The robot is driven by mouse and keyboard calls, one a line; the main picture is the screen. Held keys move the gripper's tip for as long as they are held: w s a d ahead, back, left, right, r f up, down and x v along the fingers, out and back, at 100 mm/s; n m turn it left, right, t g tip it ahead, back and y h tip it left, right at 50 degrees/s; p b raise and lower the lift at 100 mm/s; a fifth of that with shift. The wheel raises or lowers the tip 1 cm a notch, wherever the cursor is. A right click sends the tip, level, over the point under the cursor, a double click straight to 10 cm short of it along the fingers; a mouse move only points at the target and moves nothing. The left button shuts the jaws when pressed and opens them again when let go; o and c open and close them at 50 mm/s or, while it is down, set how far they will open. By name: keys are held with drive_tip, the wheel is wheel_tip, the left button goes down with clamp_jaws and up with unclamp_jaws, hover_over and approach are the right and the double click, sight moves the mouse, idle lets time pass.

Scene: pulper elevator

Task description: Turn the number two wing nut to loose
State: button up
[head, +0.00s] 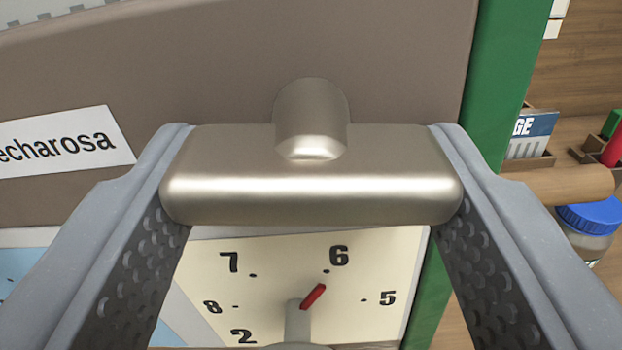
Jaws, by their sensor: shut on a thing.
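My gripper (312,165) is shut across a smooth, pale metal wing nut (312,190), with one finger pressed to each end. Its bar lies level across the picture, and a rounded hub rises from its upper middle against a brown panel (390,60). No number shows on the nut itself, so I cannot tell from its surface whether it is number two. Any loose or tight mark for it is not visible.
Below is a cream dial plate (370,250) with numbers and a red-tipped pointer (313,296) near 6. A white "echarosa" label (60,140) is at left. A green post (505,80) stands at right, with a blue-lidded jar (588,220) and shelf items beyond.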

drive_tip(key=shift+n, duration=0.6)
drive_tip(key=o, duration=1)
drive_tip(key=s+b, duration=0.2)
drive_tip(key=s, duration=1.1)
drive_tip(key=shift+s, duration=0.4)
